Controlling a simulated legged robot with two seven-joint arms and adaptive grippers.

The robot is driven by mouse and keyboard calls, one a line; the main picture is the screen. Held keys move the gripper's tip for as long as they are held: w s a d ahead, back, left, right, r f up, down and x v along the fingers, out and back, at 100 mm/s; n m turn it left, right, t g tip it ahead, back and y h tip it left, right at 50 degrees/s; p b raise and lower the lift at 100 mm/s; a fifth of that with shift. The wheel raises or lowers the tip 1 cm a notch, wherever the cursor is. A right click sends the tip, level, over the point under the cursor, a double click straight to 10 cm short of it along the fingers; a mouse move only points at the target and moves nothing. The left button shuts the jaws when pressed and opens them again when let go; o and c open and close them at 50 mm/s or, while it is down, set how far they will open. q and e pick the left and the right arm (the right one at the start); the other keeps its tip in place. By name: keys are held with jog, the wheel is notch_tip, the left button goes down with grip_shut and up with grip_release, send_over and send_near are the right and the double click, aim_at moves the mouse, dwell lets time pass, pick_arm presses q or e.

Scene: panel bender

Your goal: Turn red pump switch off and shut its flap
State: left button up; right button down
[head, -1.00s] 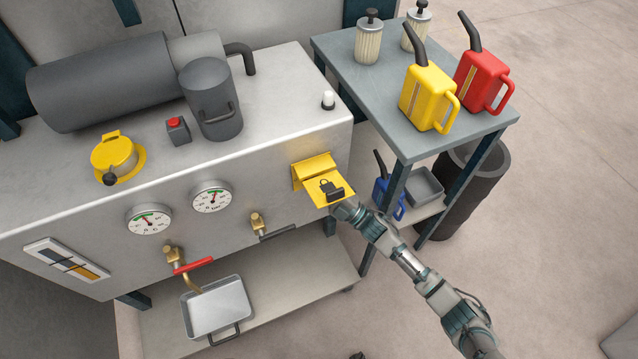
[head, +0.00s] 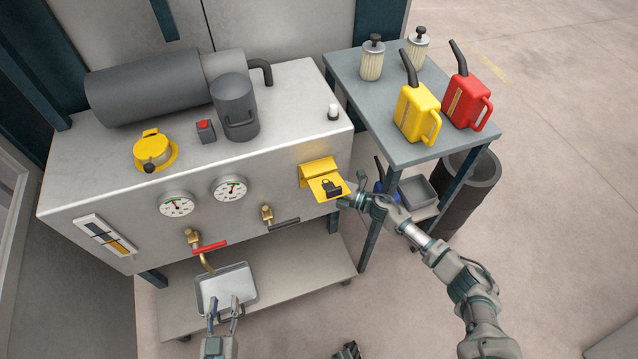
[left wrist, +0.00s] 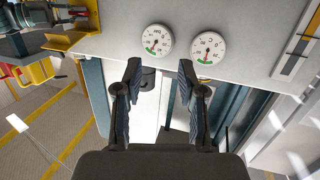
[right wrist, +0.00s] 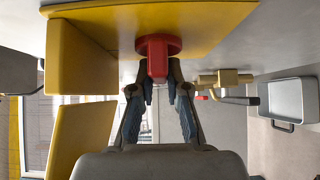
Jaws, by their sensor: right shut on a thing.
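The yellow flap (head: 325,187) with a dark padlock shape on it sticks out, raised, from its yellow housing (head: 318,165) on the machine's front.
Two gauges (head: 177,204) and a red-handled valve (head: 208,246) are left of the housing. The tray (head: 240,275) sits on the lower shelf. A side table (head: 375,110) with yellow and red cans (head: 416,112) stands at the right, close to my right arm.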

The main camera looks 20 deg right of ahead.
pick_arm(q)
jog(key=shift+s+f+g, duration=0.1)
jog(key=shift+f+g, duration=0.2)
jog(key=shift+f, duration=0.1)
pick_arm(e)
jog(key=shift+w+d+f, duration=0.1)
jog(key=shift+d+f, duration=0.1)
jog(key=c, duration=1.2)
grip_release()
jog(key=shift+o, duration=0.2)
jog(key=shift+w+r, duration=0.1)
